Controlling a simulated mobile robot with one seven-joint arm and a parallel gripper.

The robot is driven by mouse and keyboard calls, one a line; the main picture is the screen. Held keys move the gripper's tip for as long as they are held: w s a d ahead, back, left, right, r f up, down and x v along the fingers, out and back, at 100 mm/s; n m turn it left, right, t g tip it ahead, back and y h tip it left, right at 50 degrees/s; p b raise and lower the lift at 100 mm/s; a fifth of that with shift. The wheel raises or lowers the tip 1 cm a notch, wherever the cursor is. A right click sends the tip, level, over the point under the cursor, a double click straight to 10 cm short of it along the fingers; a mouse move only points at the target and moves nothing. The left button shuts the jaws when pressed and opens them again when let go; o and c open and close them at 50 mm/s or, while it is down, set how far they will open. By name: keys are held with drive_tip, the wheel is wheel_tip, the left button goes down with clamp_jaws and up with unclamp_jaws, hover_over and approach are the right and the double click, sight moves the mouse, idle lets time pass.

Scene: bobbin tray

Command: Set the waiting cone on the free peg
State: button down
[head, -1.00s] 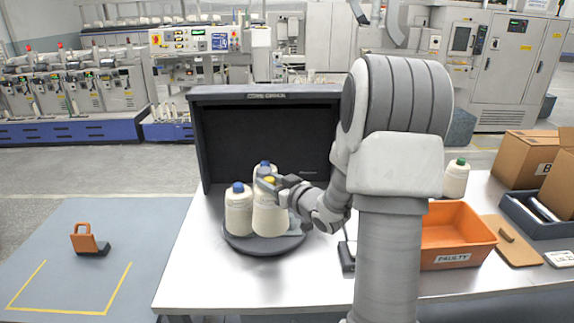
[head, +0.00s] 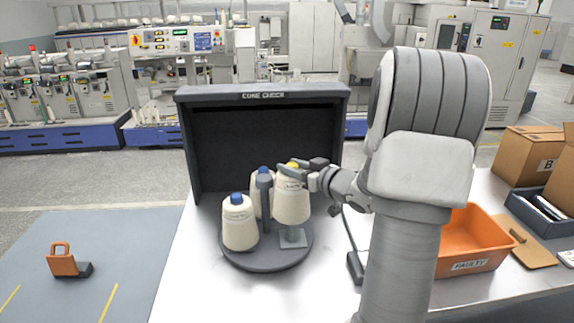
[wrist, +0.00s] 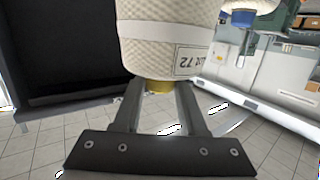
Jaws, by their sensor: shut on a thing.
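The cream cone with a yellow tip (head: 292,204) hangs upright over the right part of the round grey tray (head: 262,263). My gripper (head: 292,168) is shut on its yellow tip, which also shows in the wrist view (wrist: 158,86). Below the cone is a square grey plate (head: 292,241) with a short piece of peg visible. The cone's base is above the plate; I cannot tell whether the peg is inside it. Two blue-tipped cones stand on the tray, one at front left (head: 240,228) and one behind (head: 258,204).
A grey post (head: 265,197) rises from the tray beside the held cone. The dark cone-check booth (head: 265,95) stands behind. An orange bin (head: 468,243), a brown clipboard (head: 520,243) and cardboard boxes (head: 527,150) are at the right. The table's front left is clear.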

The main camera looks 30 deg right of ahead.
sight(294, 187)
drive_tip(key=shift+d, duration=0.2)
drive_tip(key=shift+f+b, duration=1.7)
drive_tip(key=shift+f, duration=0.05)
drive_tip(key=shift+s+r+p, duration=0.1)
drive_tip(key=shift+p, duration=0.25)
drive_tip(key=shift+f+b, duration=1.05)
drive_tip(key=shift+f, duration=0.5)
drive_tip(key=shift+f+b, duration=0.6)
drive_tip(key=shift+f, duration=0.35)
idle(0.4)
drive_tip(key=shift+c, duration=1.9)
unclamp_jaws()
drive_tip(key=shift+f, duration=0.1)
